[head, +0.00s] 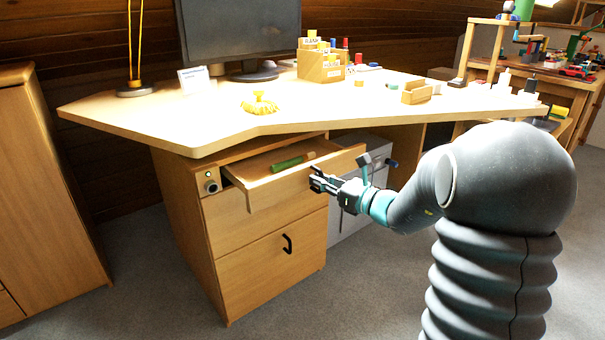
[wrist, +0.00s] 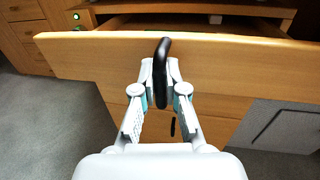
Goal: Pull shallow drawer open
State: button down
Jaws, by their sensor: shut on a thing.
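The shallow drawer (head: 258,190) is the top drawer of the wooden desk pedestal and stands partly open. A green object (head: 288,163) lies inside it. My gripper (head: 318,182) is at the drawer's front panel. In the wrist view, the drawer front (wrist: 230,58) spans the picture, with a black curved handle (wrist: 162,72) at its middle. My gripper's fingertips (wrist: 161,75) are shut on this handle, one on each side. The handle is mostly hidden by my gripper in the head view.
A deeper drawer (head: 270,270) with a black handle is shut below. The desk top (head: 190,125) overhangs the pedestal and carries a monitor (head: 240,35), a yellow item (head: 259,105) and wooden boxes. A cabinet (head: 50,190) stands at left. Grey floor is clear in front.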

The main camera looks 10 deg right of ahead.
jog(key=s+a+v, duration=0.1)
jog(key=v, duration=1.1)
jog(key=shift+s+a, duration=0.3)
jog(key=shift+a, duration=0.05)
jog(key=c, duration=1.2)
grip_release()
jog(key=v, duration=1.2)
jog(key=shift+f, duration=0.1)
